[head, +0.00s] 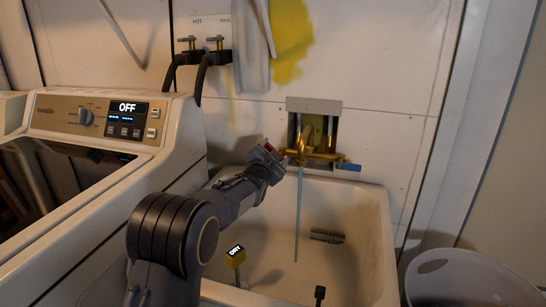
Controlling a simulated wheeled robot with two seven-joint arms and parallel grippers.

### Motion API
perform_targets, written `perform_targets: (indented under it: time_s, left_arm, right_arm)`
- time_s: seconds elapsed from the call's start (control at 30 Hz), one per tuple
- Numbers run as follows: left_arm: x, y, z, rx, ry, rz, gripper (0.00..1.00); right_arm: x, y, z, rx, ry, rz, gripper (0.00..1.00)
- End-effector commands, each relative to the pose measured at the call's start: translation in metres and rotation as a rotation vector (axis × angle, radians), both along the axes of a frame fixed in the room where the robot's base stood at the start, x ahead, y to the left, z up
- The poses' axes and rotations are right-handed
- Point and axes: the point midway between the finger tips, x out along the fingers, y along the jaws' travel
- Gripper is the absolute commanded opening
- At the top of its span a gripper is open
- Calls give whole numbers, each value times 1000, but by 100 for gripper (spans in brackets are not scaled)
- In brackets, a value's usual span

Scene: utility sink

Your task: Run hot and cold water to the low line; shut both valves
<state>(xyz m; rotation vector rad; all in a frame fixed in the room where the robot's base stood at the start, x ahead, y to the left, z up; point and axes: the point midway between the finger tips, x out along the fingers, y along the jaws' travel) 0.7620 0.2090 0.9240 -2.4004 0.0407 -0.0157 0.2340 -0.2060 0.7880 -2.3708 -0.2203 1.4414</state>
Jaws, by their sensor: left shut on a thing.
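A brass faucet (308,150) is mounted on the wall above the pale utility sink (375,225). A thin bluish stream of water (298,215) falls from its spout into the basin. The blue valve handle (348,166) sticks out to the right of the faucet. My left gripper (270,155) is at the left side of the faucet, shut on the red valve handle (267,147), which it mostly hides. I cannot make out a low line or the water level. My right gripper is not in view.
A washer (100,125) showing OFF is at left, wall valves (202,47) above. A pale tub (465,280) sits at right.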

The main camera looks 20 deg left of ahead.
Motion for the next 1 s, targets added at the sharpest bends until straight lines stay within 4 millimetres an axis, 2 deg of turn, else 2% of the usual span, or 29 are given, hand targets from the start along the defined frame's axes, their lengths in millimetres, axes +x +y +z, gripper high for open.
perform_targets:
  time_s: [0.33,0.37,0.5,0.83,1.0]
  left_arm:
    - [0,0,1,2,-1,0,46]
    - [0,0,1,2,-1,0,72]
    - [0,0,1,2,-1,-1,90]
    - [-3,0,0,1,-1,-1,91]
    - [-24,0,1,-1,-1,-1,91]
  right_arm:
    - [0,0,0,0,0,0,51]
    - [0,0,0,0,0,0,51]
    - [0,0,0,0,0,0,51]
    - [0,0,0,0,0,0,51]
    - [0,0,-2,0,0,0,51]
